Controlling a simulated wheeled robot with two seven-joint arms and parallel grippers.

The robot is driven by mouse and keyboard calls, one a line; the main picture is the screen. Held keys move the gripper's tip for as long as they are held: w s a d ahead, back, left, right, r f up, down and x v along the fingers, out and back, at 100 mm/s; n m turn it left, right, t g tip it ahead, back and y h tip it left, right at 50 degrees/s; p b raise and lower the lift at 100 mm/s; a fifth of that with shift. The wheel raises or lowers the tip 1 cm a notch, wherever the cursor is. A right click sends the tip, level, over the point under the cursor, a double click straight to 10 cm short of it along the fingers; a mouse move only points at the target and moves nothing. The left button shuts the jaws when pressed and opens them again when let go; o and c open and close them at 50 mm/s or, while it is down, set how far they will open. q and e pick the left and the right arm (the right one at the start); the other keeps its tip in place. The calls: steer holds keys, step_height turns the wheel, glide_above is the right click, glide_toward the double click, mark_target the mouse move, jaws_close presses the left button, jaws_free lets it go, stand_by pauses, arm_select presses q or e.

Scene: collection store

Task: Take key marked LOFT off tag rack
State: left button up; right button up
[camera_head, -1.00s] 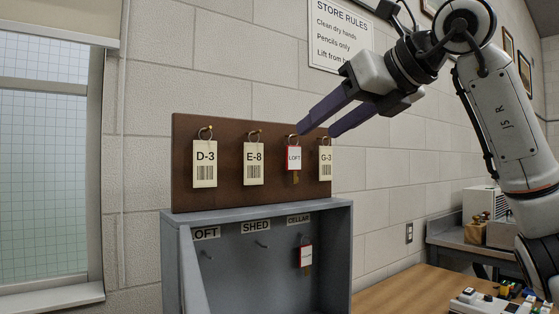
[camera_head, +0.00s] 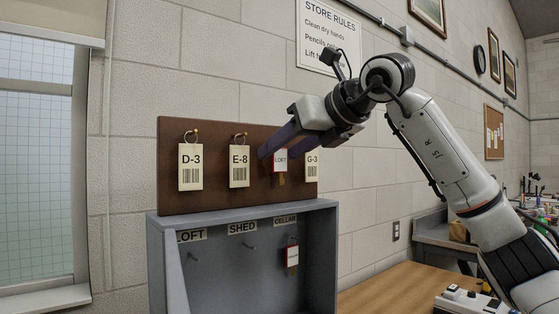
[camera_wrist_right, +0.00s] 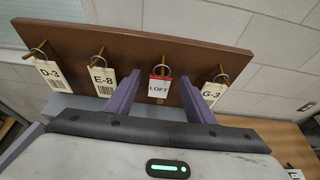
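The brown tag rack (camera_head: 215,197) hangs on the wall with several tags on hooks. The red-edged LOFT tag (camera_head: 280,160) hangs third from the left, with a brass key (camera_head: 281,179) below it. In the right wrist view the LOFT tag (camera_wrist_right: 159,89) hangs by its ring between the two purple fingers. My right gripper (camera_head: 272,148) is at the rack with its fingers apart, one on each side of the tag. It also shows open in the right wrist view (camera_wrist_right: 160,98). My left gripper is not in view.
Tags D-3 (camera_head: 190,166) and E-8 (camera_head: 239,166) hang to the left, and G-3 (camera_head: 312,165) hangs close on the right. Below stands a grey key cabinet (camera_head: 327,255) with labelled hooks and a red-edged tag (camera_head: 292,256) under CELLAR.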

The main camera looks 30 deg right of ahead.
steer(key=c, duration=1)
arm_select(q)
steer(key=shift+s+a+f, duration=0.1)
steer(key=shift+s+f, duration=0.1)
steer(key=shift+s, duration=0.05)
arm_select(e)
steer(key=shift+c, duration=0.2)
steer(key=shift+r, duration=0.2)
